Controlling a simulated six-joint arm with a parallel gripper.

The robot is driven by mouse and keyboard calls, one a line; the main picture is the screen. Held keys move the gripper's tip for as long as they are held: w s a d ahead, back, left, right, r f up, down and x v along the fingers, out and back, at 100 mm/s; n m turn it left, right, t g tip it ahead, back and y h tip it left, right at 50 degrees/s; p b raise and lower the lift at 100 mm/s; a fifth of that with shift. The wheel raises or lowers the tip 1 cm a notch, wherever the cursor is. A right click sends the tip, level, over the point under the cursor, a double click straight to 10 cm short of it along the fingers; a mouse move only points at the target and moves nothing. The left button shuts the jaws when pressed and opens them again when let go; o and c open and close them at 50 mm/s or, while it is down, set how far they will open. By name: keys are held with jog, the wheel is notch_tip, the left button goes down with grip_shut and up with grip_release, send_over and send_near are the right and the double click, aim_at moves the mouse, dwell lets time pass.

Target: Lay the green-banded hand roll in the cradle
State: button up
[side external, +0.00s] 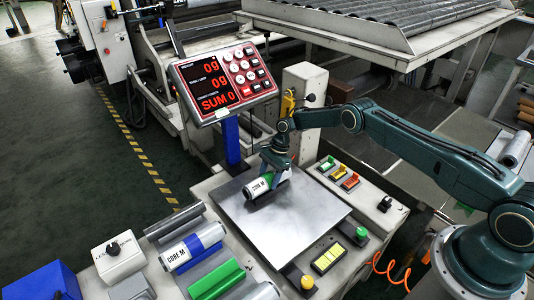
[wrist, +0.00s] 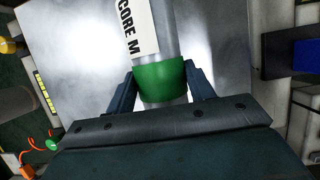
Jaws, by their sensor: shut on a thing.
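The green-banded hand roll (side external: 260,187) has a silver body and a white CORE M label. My gripper (side external: 275,164) is shut on it above the steel scale plate (side external: 305,235); I cannot tell whether the roll touches the plate. In the wrist view the fingers sit on both sides of its green band (wrist: 160,82), and the label runs away from them. At the lower left of the side view are grey troughs (side external: 174,222), a blue-banded CORE M roll (side external: 192,247) and a green piece (side external: 216,280) beside a silver cylinder. Which part is the cradle is not clear.
A scale display (side external: 222,82) on a blue post stands behind the plate and reads 0g. Coloured switches (side external: 338,174), a green button (side external: 361,232) and a yellow button (side external: 306,283) line the bench. A white box (side external: 118,256) and a blue bin (side external: 40,281) are at the left.

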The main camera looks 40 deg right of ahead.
jog(key=o, duration=1.2)
jog(key=shift+o, duration=0.2)
jog(key=shift+d+r, duration=0.1)
jog(key=v, duration=1.3)
jog(key=shift+r, duration=0.25)
